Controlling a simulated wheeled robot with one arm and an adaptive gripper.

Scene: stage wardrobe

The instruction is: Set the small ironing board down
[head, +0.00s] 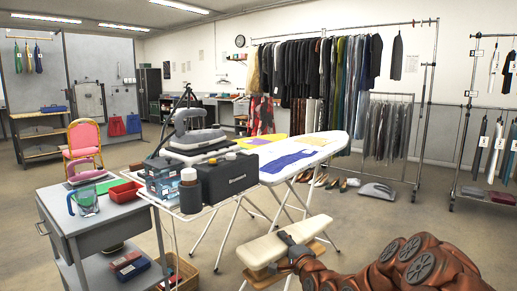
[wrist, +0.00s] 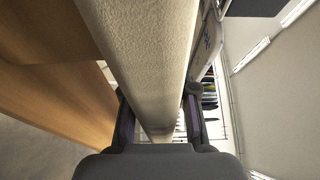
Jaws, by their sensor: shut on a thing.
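The small ironing board (head: 262,250) has a cream padded top over a wooden base. It is in the lower middle of the head view, in front of the large ironing board. My gripper (head: 287,243) is shut on it at its right part, with my arm reaching in from the lower right. In the wrist view the padded top (wrist: 150,50) runs between my two fingers (wrist: 160,118), and the wooden base shows at the left. The head view shows no surface touching its underside; what lies directly beneath it is partly hidden.
A large white ironing board (head: 318,146) with coloured cloths stands behind. A grey cart (head: 88,222) stands at left.

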